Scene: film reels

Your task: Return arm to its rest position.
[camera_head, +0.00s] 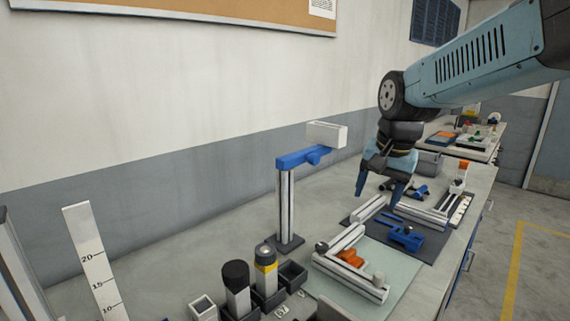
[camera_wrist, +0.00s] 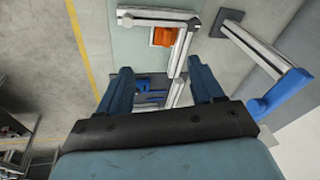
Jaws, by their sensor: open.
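My gripper (camera_head: 377,192) points down above the bench in the head view, with its blue fingers apart and nothing between them. My blue arm reaches in from the upper right. In the wrist view my gripper (camera_wrist: 158,82) also shows two separated fingers. A blue part (camera_head: 406,237) lies on a dark mat (camera_head: 428,250) below and to the right of the gripper. The blue part shows between the fingers in the wrist view (camera_wrist: 152,96), apart from them.
A post with a blue arm (camera_head: 287,200) carrying a white block (camera_head: 327,134) stands left of my gripper. A fixture with an orange piece (camera_head: 351,258) lies in front. Floor lies right of the bench.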

